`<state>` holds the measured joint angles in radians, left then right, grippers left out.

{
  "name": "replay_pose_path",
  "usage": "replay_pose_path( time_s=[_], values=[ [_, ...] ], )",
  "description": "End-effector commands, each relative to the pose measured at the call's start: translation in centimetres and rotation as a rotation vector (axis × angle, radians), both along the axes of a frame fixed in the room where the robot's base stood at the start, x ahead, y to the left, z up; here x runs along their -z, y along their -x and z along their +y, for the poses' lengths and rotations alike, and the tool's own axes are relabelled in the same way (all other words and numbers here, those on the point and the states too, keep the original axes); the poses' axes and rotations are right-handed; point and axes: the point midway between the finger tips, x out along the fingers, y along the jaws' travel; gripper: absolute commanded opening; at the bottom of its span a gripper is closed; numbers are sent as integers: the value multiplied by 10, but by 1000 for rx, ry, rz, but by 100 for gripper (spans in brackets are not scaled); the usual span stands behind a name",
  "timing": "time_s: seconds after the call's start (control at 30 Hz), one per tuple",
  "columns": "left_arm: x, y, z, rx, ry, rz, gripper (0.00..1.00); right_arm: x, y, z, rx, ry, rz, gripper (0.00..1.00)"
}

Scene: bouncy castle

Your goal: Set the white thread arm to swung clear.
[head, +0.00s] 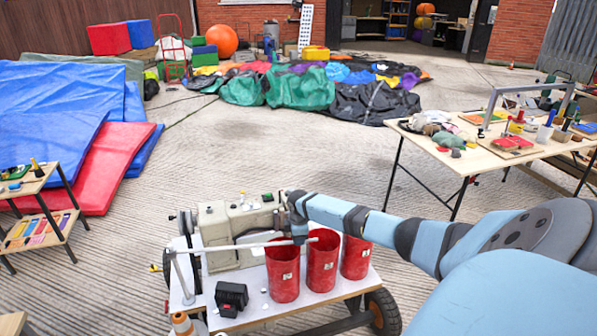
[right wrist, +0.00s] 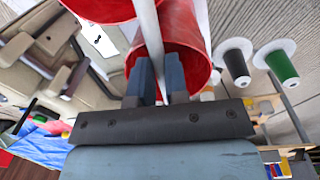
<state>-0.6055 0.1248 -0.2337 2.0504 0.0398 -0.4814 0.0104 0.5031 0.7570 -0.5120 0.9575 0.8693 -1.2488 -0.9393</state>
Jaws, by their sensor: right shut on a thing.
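The white thread arm (head: 235,246) is a thin white bar on a post at the left end of the small cart (head: 245,314). It reaches right, in front of the beige sewing machine (head: 228,222), and its free end lies over the red bins. My right gripper (head: 300,236) is shut on the bar near that free end. In the right wrist view the white bar (right wrist: 150,38) runs between the two dark fingers of my right gripper (right wrist: 156,82). My left gripper is not in view.
Several red bins (head: 322,262) stand on the cart, below and beside my right gripper. A black box (head: 231,297) sits at the cart's front. A work table (head: 475,152) with tools stands at right, a small shelf (head: 38,215) at left. The concrete floor behind the cart is clear.

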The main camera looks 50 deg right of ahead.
Motion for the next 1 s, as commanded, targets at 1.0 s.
replay_pose_path(
  time_s=[1.0],
  values=[
    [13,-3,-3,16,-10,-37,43,1,-28,-22,-88,0,3,40]
  ],
)
